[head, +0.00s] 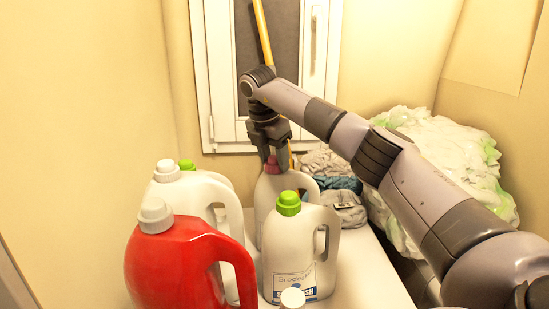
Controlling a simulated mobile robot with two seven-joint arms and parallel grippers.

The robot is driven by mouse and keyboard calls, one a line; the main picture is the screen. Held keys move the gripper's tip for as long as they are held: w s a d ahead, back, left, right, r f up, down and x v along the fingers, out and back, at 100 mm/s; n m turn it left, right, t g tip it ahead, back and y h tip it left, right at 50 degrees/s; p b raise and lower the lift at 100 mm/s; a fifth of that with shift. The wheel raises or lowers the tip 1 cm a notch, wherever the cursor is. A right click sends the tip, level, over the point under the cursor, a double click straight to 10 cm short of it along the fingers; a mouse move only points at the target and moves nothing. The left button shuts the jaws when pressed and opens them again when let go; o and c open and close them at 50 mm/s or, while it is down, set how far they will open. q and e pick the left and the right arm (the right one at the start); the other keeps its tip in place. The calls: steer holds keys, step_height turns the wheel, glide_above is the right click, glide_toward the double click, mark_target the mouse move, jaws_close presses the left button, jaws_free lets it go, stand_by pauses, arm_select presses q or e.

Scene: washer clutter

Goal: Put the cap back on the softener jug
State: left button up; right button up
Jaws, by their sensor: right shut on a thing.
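My right gripper (272,152) points down over the back of the surface and is shut on a dark pink cap (272,165). The cap is at the top of a white jug (268,190) standing at the back, which I take to be the softener jug. The cap appears to meet the jug's neck, but I cannot tell whether it is seated or just above it. The jug's lower right is hidden by a nearer white jug. My left gripper is not in view.
A white jug with a green cap (290,240) stands in front. A red jug (165,260) and more white jugs (190,193) crowd the left. A white round top (293,297) shows at the bottom edge. Folded cloths (345,205) and a white-green heap (440,150) lie right.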

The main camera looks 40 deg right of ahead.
steer(key=m, duration=0.2)
steer(key=shift+m+g, duration=0.3)
steer(key=shift+g, duration=0.1)
steer(key=o, duration=1.3)
steer(key=shift+o, duration=0.2)
steer(key=n+t, duration=0.1)
steer(key=n, duration=0.2)
steer(key=shift+d, duration=0.1)
steer(key=n+t, duration=0.1)
steer(key=n, duration=0.3)
steer(key=shift+y, duration=0.3)
steer(key=n, duration=0.3)
steer(key=shift+n+t+y, duration=0.3)
steer(key=shift+n+t, duration=0.1)
steer(key=n, duration=0.4)
steer(key=shift+t+y, duration=0.3)
steer(key=shift+y, duration=0.1)
